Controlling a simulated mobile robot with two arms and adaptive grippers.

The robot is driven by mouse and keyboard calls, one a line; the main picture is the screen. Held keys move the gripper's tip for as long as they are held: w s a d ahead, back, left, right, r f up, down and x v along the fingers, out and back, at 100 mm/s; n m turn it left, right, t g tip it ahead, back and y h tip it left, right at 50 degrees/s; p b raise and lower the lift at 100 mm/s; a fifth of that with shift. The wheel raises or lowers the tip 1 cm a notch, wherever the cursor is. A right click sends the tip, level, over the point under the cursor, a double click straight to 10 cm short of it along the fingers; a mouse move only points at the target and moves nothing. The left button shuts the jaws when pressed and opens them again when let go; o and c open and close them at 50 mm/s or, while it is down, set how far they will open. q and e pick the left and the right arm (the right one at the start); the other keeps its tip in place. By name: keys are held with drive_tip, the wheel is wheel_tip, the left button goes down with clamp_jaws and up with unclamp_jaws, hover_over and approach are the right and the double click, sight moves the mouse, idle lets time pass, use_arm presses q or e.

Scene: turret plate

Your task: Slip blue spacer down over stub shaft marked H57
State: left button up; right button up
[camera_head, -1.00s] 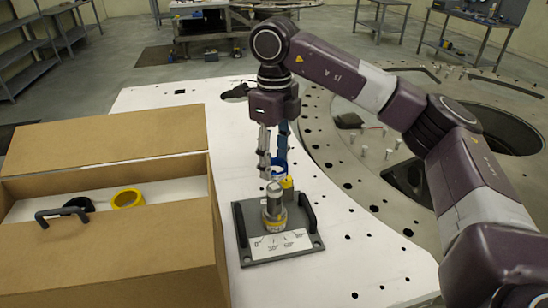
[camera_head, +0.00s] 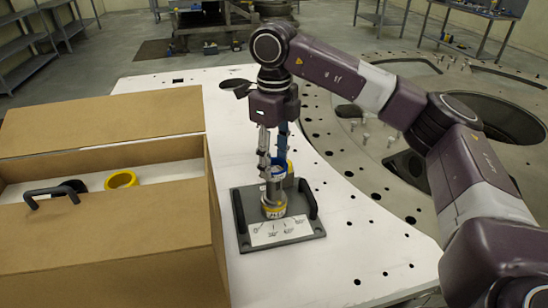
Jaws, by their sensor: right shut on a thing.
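My right gripper (camera_head: 273,174) points straight down over the dark plate (camera_head: 243,236) and is shut on the blue spacer (camera_head: 280,171). Only part of the spacer's blue edge shows between and behind the fingers. A grey metal stub shaft (camera_head: 273,195) stands upright on the plate, with a yellow-marked ring around its foot. The spacer is at about the height of the shaft's top. I cannot tell whether it is around the shaft or just behind it. The marking H57 is not readable. My left gripper is not in view.
The plate has two dark handles and a white label (camera_head: 281,230). An open cardboard box (camera_head: 110,245) with a yellow ring (camera_head: 121,179) stands at left. The white table (camera_head: 345,255) is clear at right.

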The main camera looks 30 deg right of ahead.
sight(274, 184)
drive_tip(key=shift+f+b, duration=0.6)
drive_tip(key=shift+f, duration=0.35)
drive_tip(key=shift+f+b, duration=2.05)
drive_tip(key=shift+f, duration=0.95)
drive_tip(key=o, duration=1.2)
drive_tip(key=shift+o, duration=0.2)
drive_tip(key=shift+r, duration=0.15)
wheel_tip(274, 184, up, 12)
drive_tip(key=shift+f, duration=0.15)
